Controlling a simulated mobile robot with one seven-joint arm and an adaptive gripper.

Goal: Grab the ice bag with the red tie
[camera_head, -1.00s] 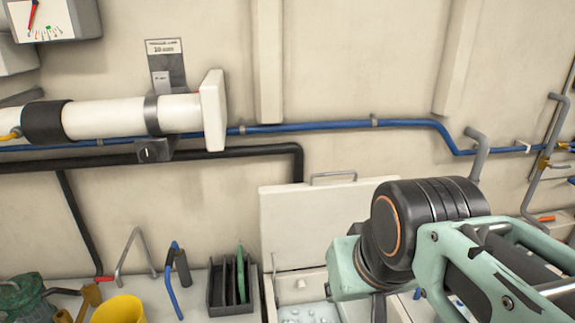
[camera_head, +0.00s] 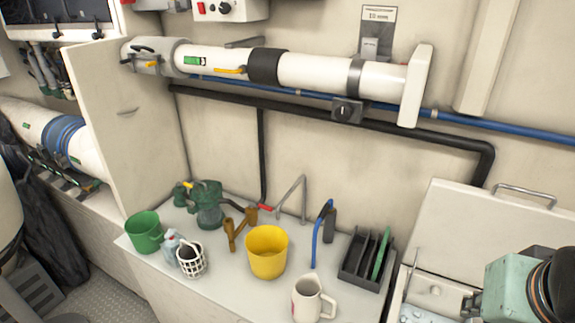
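I cannot make out an ice bag or a red tie in this view. An ice box (camera_head: 433,287) is set into the counter at the lower right, with its pale lid (camera_head: 470,235) raised against the wall. Only a sliver of its icy inside shows at the bottom edge; the rest is cut off or behind my arm. My teal and black arm is at the lower right edge, over the box's right side. My gripper is out of the picture.
The counter (camera_head: 215,255) holds a green bucket (camera_head: 144,232), a white basket (camera_head: 191,261), a green pump (camera_head: 206,206), a yellow bucket (camera_head: 267,252), a white jug (camera_head: 309,299) and a dark slotted rack (camera_head: 365,262). A white cylinder (camera_head: 320,75) runs along the wall above.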

